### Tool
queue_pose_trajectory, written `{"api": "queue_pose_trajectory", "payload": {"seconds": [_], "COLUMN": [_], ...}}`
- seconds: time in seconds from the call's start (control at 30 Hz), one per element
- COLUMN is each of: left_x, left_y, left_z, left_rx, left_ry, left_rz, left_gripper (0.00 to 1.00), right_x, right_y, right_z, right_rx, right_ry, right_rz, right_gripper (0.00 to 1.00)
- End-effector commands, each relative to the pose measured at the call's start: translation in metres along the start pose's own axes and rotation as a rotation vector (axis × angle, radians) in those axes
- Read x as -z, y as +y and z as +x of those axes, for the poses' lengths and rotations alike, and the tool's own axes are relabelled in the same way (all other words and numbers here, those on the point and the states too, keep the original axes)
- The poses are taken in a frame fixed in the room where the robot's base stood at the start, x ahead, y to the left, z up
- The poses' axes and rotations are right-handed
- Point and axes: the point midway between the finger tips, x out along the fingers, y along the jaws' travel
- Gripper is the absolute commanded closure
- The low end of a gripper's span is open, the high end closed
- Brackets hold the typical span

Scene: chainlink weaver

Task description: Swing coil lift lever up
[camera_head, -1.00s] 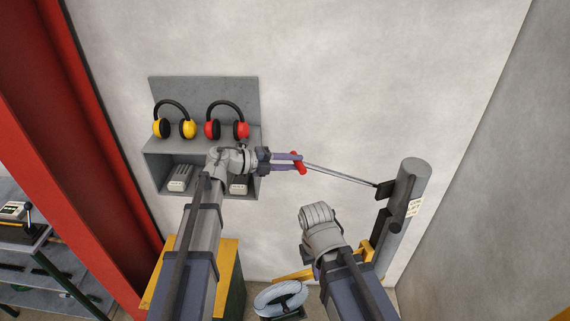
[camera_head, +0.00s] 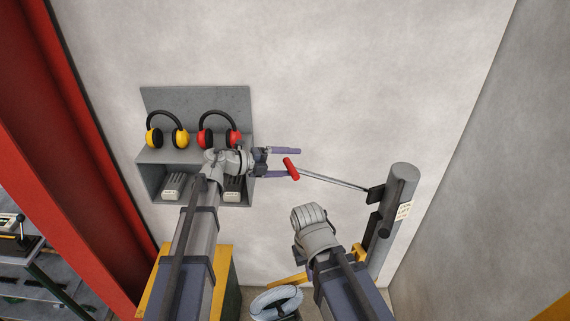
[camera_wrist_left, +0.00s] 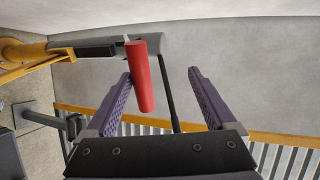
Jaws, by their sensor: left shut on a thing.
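The coil lift lever is a thin dark rod (camera_head: 335,180) with a red grip (camera_head: 291,169) at its free end. It runs from its pivot on the grey post (camera_head: 402,192) up and left towards my left gripper (camera_head: 286,162). In the left wrist view the red grip (camera_wrist_left: 142,80) is close to the left finger of my left gripper (camera_wrist_left: 160,72). A clear gap separates it from the right finger. The two fingers stand apart.
A grey wall shelf (camera_head: 195,103) with yellow earmuffs (camera_head: 167,135) and red earmuffs (camera_head: 219,136) is behind my left wrist. A coil (camera_head: 276,300) lies low in the middle. A yellow-topped cabinet (camera_head: 222,270) stands low left. The wall above the lever is bare.

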Motion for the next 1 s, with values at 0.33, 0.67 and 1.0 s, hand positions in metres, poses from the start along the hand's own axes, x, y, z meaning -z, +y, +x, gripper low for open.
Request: {"api": "queue_pose_trajectory", "payload": {"seconds": [0.33, 0.67, 1.0], "left_x": [0.003, 0.002, 0.0], "left_y": [-0.003, -0.003, 0.008], "left_z": [0.003, -0.005, -0.076], "left_rx": [0.013, 0.013, 0.007], "left_ry": [0.01, 0.008, -0.001], "left_rz": [-0.004, -0.004, -0.003], "left_gripper": [0.41, 0.41, 0.41], "right_x": [0.0, 0.0, -0.001], "right_y": [0.0, 0.0, 0.001], "right_z": [0.001, -0.002, -0.012], "right_rx": [0.0, 0.0, 0.001], "right_ry": [0.0, 0.0, 0.0], "right_rz": [0.0, 0.001, 0.008], "right_gripper": [1.0, 1.0, 1.0]}}
